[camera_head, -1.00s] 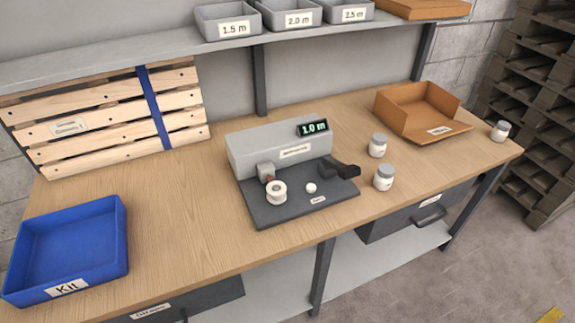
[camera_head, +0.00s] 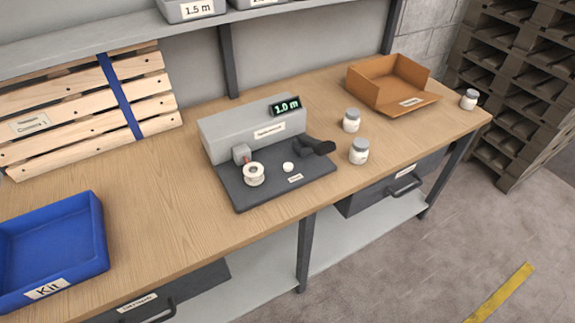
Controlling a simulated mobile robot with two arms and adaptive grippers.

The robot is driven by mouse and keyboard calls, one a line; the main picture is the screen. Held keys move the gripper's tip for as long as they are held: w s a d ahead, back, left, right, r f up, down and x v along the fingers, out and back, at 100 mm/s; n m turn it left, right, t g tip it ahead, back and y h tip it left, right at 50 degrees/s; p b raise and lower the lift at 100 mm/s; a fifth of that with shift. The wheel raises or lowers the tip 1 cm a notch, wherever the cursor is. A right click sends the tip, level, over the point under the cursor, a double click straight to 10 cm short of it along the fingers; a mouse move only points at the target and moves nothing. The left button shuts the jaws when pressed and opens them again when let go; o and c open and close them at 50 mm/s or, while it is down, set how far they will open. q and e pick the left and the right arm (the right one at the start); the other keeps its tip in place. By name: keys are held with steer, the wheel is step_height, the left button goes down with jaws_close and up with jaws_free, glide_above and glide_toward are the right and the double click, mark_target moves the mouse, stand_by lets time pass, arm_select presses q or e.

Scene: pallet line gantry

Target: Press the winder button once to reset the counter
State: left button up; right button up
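The winder (camera_head: 255,130) is a grey box on a dark base plate (camera_head: 265,195) in the middle of the workbench. Its small display (camera_head: 286,106) reads 1.0 m in green. A small round white button (camera_head: 288,167) sits on the base plate, just right of a white spool (camera_head: 254,174). A dark crank-like part (camera_head: 314,146) stands at the plate's right side. Neither of my grippers is in view.
A blue Kit tray (camera_head: 95,230) lies at the left of the workbench (camera_head: 160,215). Two white jars (camera_head: 359,152) (camera_head: 351,121) and an open cardboard box (camera_head: 388,85) stand right of the winder. A shelf (camera_head: 120,32) runs above. Bare wood lies between tray and winder.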

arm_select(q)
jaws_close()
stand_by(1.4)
